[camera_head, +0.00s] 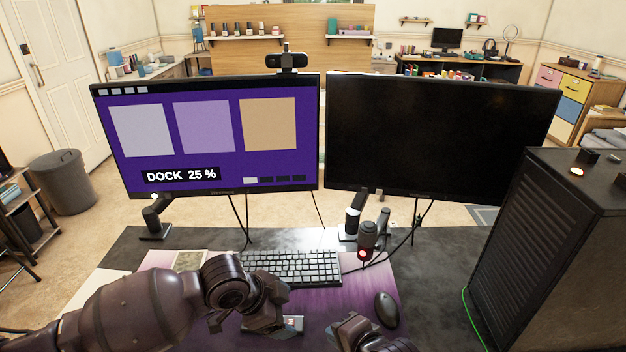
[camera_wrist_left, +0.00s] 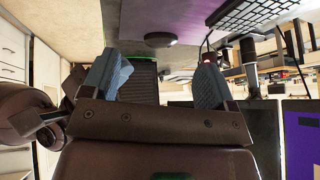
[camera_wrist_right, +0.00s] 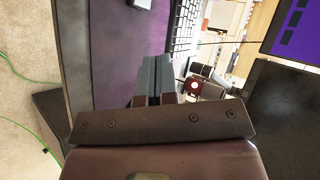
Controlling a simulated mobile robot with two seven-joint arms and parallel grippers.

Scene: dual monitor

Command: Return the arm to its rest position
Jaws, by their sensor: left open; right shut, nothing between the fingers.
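My left arm (camera_head: 140,305) reaches in from the left, low over the desk. Its gripper (camera_head: 288,325) is above the purple mat in front of the keyboard. In the left wrist view the left gripper (camera_wrist_left: 160,78) has its two blue-padded fingers wide apart with nothing between them. My right gripper (camera_head: 352,328) is at the bottom of the head view, just right of the left one and left of the mouse. In the right wrist view the right gripper (camera_wrist_right: 153,80) has its fingers together and empty. Most of the right arm is out of view.
The left monitor (camera_head: 215,170) reads "DOCK 25 %"; the right monitor (camera_head: 440,140) is dark. A keyboard (camera_head: 292,267), a mouse (camera_head: 387,309) and a small device with a red light (camera_head: 366,240) stand close by. A black computer tower (camera_head: 540,235) blocks the right side.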

